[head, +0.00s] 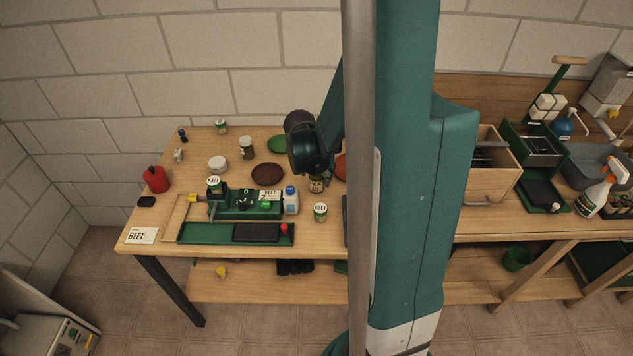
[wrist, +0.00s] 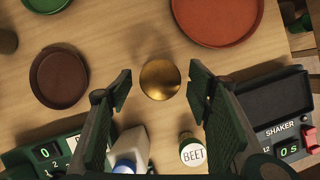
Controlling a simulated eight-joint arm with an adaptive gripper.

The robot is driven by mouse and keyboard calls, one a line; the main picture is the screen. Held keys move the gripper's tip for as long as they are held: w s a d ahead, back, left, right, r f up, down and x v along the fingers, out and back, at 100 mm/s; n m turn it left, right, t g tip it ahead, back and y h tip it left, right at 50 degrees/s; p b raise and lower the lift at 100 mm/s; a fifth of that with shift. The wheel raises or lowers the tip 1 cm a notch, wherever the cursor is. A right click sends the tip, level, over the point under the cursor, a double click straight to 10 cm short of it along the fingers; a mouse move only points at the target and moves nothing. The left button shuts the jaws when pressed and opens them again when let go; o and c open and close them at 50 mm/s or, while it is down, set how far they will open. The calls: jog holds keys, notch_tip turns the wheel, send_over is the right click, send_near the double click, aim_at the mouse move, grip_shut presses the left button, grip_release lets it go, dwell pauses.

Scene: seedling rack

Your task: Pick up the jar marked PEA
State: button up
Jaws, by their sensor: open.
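My gripper (wrist: 160,88) is open, with its two fingers apart in the wrist view. A jar with a round gold lid (wrist: 160,79) is seen from above between the fingertips, and neither finger visibly touches it. In the head view, a jar (head: 316,184) with a pale label stands on the table right below my dark wrist, partly covered by it. Its label is too small to read, so I cannot tell whether it says PEA. No PEA marking is readable in either view.
A jar marked BEET (wrist: 193,152) stands close to the right finger. A white bottle with a blue cap (wrist: 130,148) stands near the left finger. A brown dish (wrist: 59,78), an orange-red dish (wrist: 216,12) and a shaker (wrist: 276,108) are around. Bare wood surrounds the gold-lidded jar.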

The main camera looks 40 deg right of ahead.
jog(key=shift+x, duration=1)
jog(key=shift+f, duration=0.1)
jog(key=c, duration=1)
